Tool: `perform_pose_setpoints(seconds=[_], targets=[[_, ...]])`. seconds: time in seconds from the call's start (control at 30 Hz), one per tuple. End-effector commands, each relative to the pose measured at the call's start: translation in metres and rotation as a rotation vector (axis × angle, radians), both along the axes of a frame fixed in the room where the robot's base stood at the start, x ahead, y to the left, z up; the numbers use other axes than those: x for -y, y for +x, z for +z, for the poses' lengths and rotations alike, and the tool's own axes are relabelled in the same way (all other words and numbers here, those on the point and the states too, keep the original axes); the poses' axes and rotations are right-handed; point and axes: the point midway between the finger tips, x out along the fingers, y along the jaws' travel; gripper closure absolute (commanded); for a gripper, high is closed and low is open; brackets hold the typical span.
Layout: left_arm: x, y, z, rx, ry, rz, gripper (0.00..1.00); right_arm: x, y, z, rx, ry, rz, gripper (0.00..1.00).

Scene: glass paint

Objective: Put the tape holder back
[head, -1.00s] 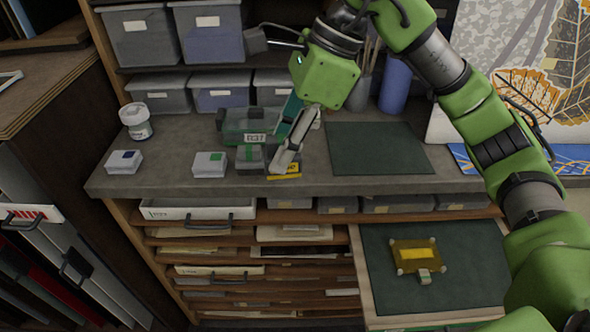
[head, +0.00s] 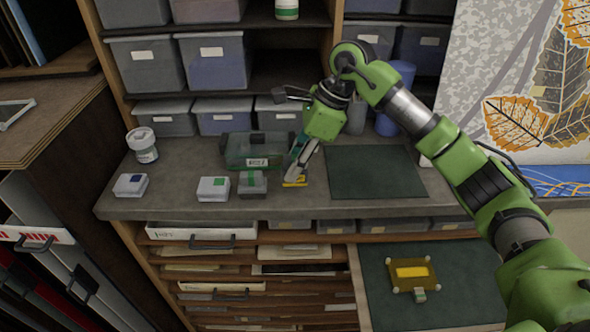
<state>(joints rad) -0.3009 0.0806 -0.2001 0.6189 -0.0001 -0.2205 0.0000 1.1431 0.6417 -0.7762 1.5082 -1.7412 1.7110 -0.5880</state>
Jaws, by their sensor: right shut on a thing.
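My right gripper (head: 296,172) reaches down to the grey counter, just right of a dark block with a green band. It is shut on a small yellow thing, seemingly the tape holder (head: 295,182). Its yellow lower part shows at the fingertips, close to the counter top; the fingers hide the rest. I cannot tell whether it touches the counter. My left gripper is not in view.
The dark block (head: 252,185), two pale boxes (head: 213,190) (head: 131,186) and a jar (head: 143,147) stand left on the counter. A clear green box (head: 250,150) is behind. A dark green mat (head: 374,172) lies right. An open drawer (head: 432,286) sticks out below.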

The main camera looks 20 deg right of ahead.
Motion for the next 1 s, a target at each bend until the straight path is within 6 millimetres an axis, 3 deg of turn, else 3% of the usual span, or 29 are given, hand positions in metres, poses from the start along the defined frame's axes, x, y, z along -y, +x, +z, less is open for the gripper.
perform_pose_setpoints(seconds=[0.3,0.73,0.77,0.8,1.0], targets=[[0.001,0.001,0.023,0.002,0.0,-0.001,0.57,0.004,0.006,-0.034,-0.002,0.001,0.0,0.98],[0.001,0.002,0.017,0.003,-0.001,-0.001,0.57,0.004,0.007,-0.045,0.001,0.0,0.001,0.98],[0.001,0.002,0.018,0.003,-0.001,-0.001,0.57,0.004,0.007,-0.044,0.001,0.0,0.0,0.69],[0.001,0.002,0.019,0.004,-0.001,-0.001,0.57,0.004,0.007,-0.043,0.001,-0.001,0.0,0.59],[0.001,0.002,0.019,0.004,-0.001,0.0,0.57,0.004,0.007,-0.043,0.0,-0.001,0.0,0.57]])
